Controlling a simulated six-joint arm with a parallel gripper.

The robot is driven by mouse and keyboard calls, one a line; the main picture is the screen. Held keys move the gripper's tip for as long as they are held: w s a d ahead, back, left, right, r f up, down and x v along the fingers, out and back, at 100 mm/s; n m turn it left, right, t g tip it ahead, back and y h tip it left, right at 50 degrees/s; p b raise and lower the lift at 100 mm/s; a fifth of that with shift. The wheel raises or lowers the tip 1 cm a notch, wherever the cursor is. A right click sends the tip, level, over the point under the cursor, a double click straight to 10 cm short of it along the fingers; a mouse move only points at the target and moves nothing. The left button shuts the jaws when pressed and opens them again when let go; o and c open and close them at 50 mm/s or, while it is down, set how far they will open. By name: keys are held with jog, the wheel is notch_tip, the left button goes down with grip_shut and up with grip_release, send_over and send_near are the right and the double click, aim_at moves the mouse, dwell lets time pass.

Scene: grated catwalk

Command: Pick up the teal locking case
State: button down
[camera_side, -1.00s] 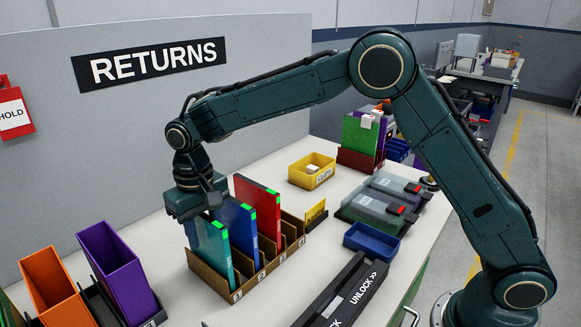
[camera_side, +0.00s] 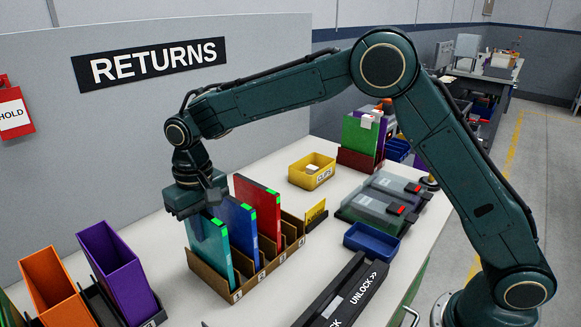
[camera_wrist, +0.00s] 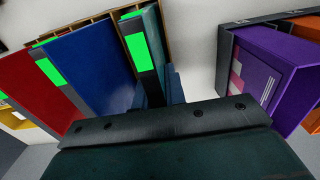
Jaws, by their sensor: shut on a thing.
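The teal locking case (camera_side: 217,250) stands upright in the nearest slot of the brown divided rack (camera_side: 213,279), with a bright green label on its top corner. My gripper (camera_side: 206,226) is above and around its upper edge, shut on it. In the wrist view the teal case (camera_wrist: 148,28) shows its green label, and my gripper (camera_wrist: 172,88) sits at its near end. The gripper body hides part of the case. A blue case (camera_side: 240,225) and a red case (camera_side: 260,207) stand beside it in the same rack.
Purple (camera_side: 113,265) and orange (camera_side: 50,285) holders stand at left. A yellow bin (camera_side: 311,172), a blue tray (camera_side: 371,241) and grey cases (camera_side: 378,208) lie to the right. A black UNLOCK fixture (camera_side: 345,295) is in front. The wall is close behind my arm.

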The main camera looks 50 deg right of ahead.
notch_tip(320, 180, up, 19)
jog(key=shift+r, duration=0.2)
dwell(0.5)
jog(key=shift+r, duration=0.1)
dwell(0.5)
